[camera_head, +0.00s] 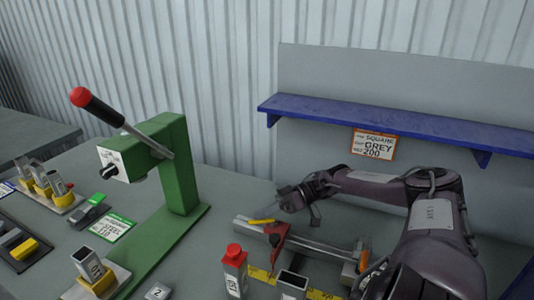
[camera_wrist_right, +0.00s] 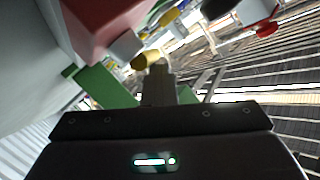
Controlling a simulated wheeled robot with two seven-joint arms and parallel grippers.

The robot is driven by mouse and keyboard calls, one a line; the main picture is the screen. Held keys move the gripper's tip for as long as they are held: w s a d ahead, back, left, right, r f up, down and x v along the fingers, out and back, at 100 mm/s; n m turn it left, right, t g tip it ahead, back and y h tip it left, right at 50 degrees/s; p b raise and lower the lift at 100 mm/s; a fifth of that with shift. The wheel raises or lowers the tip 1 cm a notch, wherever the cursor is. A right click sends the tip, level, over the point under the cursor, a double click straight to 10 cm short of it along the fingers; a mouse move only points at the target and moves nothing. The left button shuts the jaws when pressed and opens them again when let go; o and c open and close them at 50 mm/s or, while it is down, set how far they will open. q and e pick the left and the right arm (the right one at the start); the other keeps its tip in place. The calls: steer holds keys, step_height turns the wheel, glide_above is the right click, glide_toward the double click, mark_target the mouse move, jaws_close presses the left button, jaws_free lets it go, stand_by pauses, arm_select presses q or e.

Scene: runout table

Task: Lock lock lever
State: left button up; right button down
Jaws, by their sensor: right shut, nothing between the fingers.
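A small yellow lever (camera_head: 261,221) lies nearly level beside the red stop block (camera_head: 277,233) on the metal rail (camera_head: 315,246) in the head view. I take it to be the lock lever. My right gripper (camera_head: 288,203) is just above and to the right of the lever, shut and empty. In the right wrist view my shut fingertips (camera_wrist_right: 157,72) point at a yellow rounded end (camera_wrist_right: 146,62), close to a large red body (camera_wrist_right: 103,27). I cannot tell whether they touch. My left gripper is not in view.
A green press (camera_head: 178,170) with a red-knobbed handle (camera_head: 92,103) stands left. A red-capped bottle (camera_head: 235,268) and an open square tube (camera_head: 292,284) stand in front of the rail. A blue shelf (camera_head: 390,124) juts from the back panel above my right arm.

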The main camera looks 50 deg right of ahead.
steer(key=shift+s+a+f+b, duration=0.15)
steer(key=shift+s+a+b, duration=0.05)
steer(key=shift+b, duration=0.3)
stand_by(2.2)
steer(key=b+v, duration=0.1)
steer(key=v, duration=0.7)
steer(key=shift+b, duration=0.4)
steer(key=shift+w, duration=0.1)
steer(key=shift+w+a, duration=0.1)
